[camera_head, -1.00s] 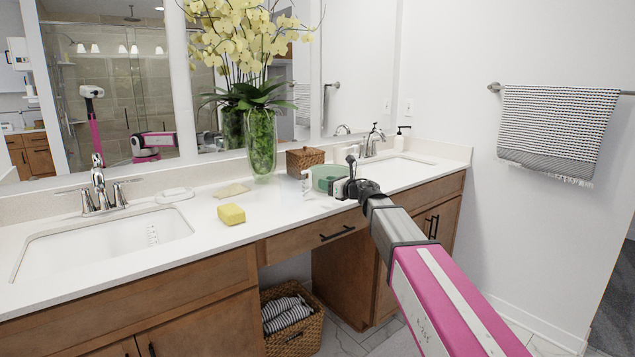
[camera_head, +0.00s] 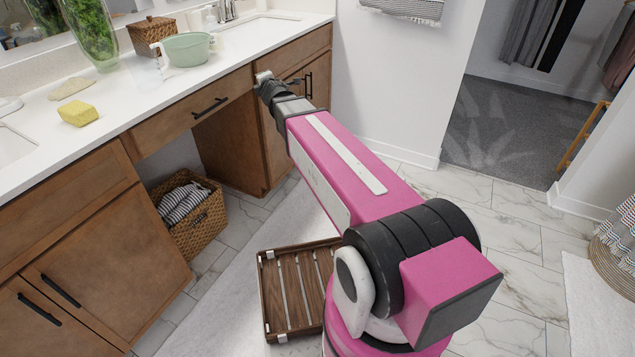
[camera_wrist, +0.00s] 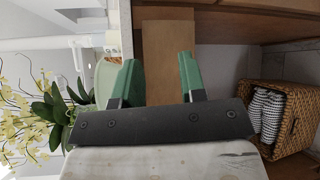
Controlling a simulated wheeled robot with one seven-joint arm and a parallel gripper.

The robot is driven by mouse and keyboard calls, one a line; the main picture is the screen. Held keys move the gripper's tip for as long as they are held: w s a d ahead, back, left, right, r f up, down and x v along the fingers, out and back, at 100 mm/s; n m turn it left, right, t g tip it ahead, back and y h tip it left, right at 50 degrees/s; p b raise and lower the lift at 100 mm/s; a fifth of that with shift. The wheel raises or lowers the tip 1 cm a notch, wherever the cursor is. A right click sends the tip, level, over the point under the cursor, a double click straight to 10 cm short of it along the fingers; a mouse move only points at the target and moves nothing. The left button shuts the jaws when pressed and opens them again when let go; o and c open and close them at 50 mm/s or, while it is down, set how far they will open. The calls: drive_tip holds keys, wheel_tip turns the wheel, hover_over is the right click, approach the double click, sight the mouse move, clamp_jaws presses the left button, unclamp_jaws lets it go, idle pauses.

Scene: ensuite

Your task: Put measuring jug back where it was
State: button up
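I cannot make out a measuring jug with certainty. A faint, clear object with a white edge (camera_head: 158,62) stands on the counter just left of the green bowl (camera_head: 187,49), and it could be the jug. The left sink is mostly out of view now. My gripper (camera_head: 263,77) is in front of the cabinet, just below the counter's front edge, to the right of and lower than the bowl. In the wrist view my gripper's green fingers (camera_wrist: 159,72) are wide apart with nothing between them. The bowl shows partly behind the left finger (camera_wrist: 105,72).
A yellow sponge (camera_head: 78,114), a vase with plants (camera_head: 90,35) and a wicker box (camera_head: 152,35) stand on the counter (camera_head: 150,100). A basket of striped towels (camera_head: 190,220) sits below. A wooden slatted mat (camera_head: 288,285) lies on the floor. Tiled floor is free at right.

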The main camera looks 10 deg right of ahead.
drive_tip(key=s+d+f+m+g+h, duration=0.4)
drive_tip(key=s+d+f+m, duration=0.2)
drive_tip(key=d+f+m, duration=0.35)
drive_tip(key=s+d+f+m+g+y, duration=0.1)
drive_tip(key=s+f+m+g, duration=0.5)
drive_tip(key=s, duration=0.5)
drive_tip(key=s+d+f+m+g+y, duration=0.1)
drive_tip(key=s+d+f+m+g, duration=0.1)
drive_tip(key=s+f+m+g, duration=0.4)
drive_tip(key=s+f, duration=0.4)
drive_tip(key=s, duration=0.2)
drive_tip(key=shift+d+f+m, duration=0.2)
drive_tip(key=shift+m, duration=0.15)
